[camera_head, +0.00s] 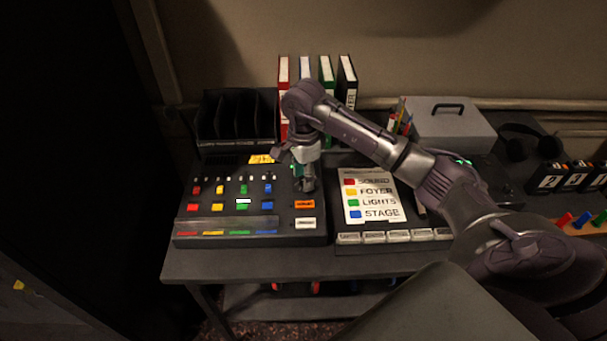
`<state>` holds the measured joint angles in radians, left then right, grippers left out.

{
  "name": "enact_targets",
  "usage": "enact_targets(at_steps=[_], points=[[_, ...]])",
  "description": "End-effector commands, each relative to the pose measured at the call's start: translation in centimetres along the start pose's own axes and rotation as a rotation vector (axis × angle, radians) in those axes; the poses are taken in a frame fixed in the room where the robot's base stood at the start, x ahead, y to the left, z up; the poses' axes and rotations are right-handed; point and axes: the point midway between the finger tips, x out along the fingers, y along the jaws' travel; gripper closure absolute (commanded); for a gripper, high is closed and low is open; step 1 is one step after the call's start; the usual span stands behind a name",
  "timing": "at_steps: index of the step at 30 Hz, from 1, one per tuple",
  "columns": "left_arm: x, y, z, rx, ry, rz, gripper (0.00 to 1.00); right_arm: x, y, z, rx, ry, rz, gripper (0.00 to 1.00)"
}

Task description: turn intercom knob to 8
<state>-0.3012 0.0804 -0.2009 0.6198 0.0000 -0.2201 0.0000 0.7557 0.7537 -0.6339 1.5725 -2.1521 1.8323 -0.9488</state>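The mixing desk (190,219) lies at the left of the table, with coloured sliders and buttons in red, yellow, green and blue. My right arm reaches in from the right, and my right gripper (306,184) points down over the desk's right side, above an orange label (304,204) and a white label (305,223). The label text is too small to read. The intercom knob cannot be made out; the gripper covers the spot around its fingertips. Whether the fingers are open or shut on something does not show. My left gripper is not in view.
A card listing SOUND, FOYER, LIGHTS and STAGE (371,198) lies on a panel right of the desk. Behind stand binders (326,72), a black file rack (207,128) and a grey box (450,128). Headphones (518,146) and numbered black blocks (549,178) are at right.

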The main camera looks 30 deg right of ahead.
Motion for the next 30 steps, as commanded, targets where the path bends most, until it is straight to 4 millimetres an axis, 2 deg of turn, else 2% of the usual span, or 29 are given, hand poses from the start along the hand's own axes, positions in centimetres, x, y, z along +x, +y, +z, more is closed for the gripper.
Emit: enact_targets(at_steps=[1, 7, 20, 30], points=[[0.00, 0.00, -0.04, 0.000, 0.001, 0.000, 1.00, -0.01, 0.00, 0.02, 0.000, 0.000, 0.000, 0.66], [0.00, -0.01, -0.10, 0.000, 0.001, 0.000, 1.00, -0.03, 0.00, 0.02, 0.000, 0.000, 0.000, 0.99], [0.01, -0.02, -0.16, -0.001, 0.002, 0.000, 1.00, -0.04, -0.02, 0.00, 0.054, 0.001, -0.001, 1.00], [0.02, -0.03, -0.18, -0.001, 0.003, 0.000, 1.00, -0.06, -0.03, -0.02, 0.298, 0.000, -0.001, 1.00]])
